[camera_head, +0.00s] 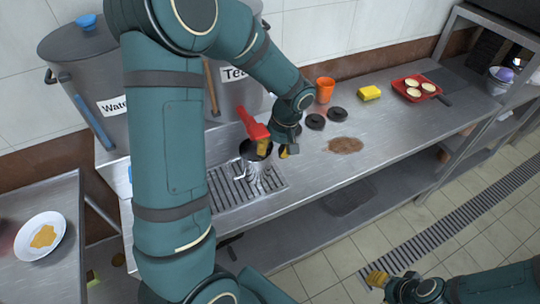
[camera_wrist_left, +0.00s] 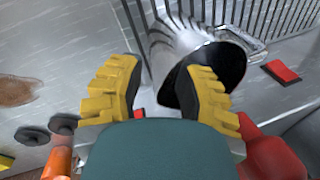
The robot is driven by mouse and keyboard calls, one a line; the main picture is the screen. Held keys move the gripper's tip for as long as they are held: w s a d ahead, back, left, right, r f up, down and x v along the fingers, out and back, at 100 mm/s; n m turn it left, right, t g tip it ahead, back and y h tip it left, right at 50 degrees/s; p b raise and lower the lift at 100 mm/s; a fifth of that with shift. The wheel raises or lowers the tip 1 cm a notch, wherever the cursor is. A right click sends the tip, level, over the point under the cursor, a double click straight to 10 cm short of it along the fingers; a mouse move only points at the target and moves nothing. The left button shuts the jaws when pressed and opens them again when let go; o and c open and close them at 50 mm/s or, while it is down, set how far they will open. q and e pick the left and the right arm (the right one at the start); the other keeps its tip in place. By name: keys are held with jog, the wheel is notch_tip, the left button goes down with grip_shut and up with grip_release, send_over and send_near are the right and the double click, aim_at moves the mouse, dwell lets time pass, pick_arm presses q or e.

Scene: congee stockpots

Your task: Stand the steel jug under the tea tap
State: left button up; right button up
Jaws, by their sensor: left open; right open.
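The steel jug (camera_head: 240,169) stands on the slotted drip grate, its dark mouth facing up, with the red tap lever (camera_head: 252,122) just above it in the head view. The spout is hidden, so I cannot tell whether the mouth is exactly below it. The tea pot (camera_head: 240,98), labelled "Tea", is partly behind my arm. My left gripper (camera_head: 273,150) is open beside the jug's right side. In the left wrist view, one finger of the gripper (camera_wrist_left: 163,82) overlaps the jug's dark mouth (camera_wrist_left: 228,66); contact is unclear. My right gripper (camera_head: 377,279) is open and empty over the floor.
The drip grate (camera_head: 222,194) lies along the counter's front. An orange cup (camera_head: 325,90), black discs (camera_head: 315,122), a yellow sponge (camera_head: 370,93), a brown spill (camera_head: 346,145) and a red tray (camera_head: 404,85) lie rightward. The water pot (camera_head: 72,58) stands left.

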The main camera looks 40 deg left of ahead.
pick_arm(q)
jog(key=v, duration=0.8)
jog(key=shift+p, duration=0.45)
jog(key=shift+f, duration=0.1)
